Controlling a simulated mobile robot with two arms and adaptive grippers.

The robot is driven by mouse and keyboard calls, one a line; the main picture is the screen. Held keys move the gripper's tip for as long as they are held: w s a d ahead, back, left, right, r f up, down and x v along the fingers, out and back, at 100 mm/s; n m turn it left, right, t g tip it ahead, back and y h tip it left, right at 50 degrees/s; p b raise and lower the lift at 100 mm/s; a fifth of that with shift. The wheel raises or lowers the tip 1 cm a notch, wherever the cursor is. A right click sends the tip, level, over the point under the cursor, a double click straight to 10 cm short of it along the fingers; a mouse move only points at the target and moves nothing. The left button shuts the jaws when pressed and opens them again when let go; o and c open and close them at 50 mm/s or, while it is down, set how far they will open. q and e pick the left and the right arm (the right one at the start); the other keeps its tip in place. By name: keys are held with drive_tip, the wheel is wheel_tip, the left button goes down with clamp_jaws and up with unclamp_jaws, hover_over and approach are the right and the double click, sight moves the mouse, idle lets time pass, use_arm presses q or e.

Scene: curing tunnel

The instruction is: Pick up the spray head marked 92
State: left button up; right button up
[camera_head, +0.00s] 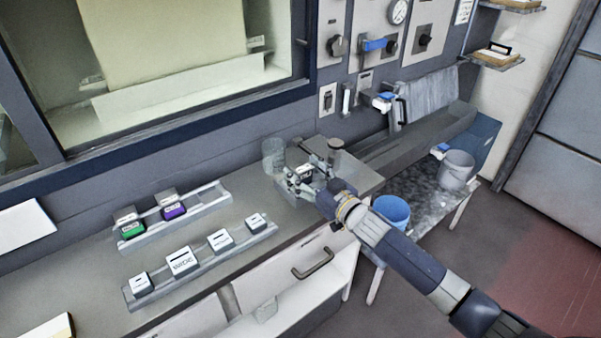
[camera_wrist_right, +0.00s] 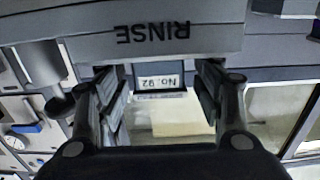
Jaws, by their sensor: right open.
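In the right wrist view, which is upside down, a dark piece with a white label reading "No. 92" (camera_wrist_right: 158,82) shows between the fingers of my right gripper (camera_wrist_right: 160,100). The fingers are open and stand on either side of it, with a gap visible. I cannot tell whether they touch it. Most of the piece's shape is hidden. In the head view my right gripper (camera_head: 306,173) is over the right end of the counter and covers most of what is there. My left gripper is not in view.
A grey bar marked RINSE (camera_wrist_right: 150,38) lies close to the fingers. A clear jar (camera_head: 273,155) stands left of the gripper, and a dark-topped container (camera_head: 336,145) behind it. Two racks of small blocks (camera_head: 205,248) sit left. A blue bucket (camera_head: 392,211) and grey bucket (camera_head: 456,172) stand right.

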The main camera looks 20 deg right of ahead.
drive_tip(key=shift+x, duration=0.95)
drive_tip(key=shift+d, duration=0.1)
drive_tip(key=c, duration=1.2)
drive_tip(key=shift+c, duration=0.6)
drive_tip(key=shift+r, duration=0.1)
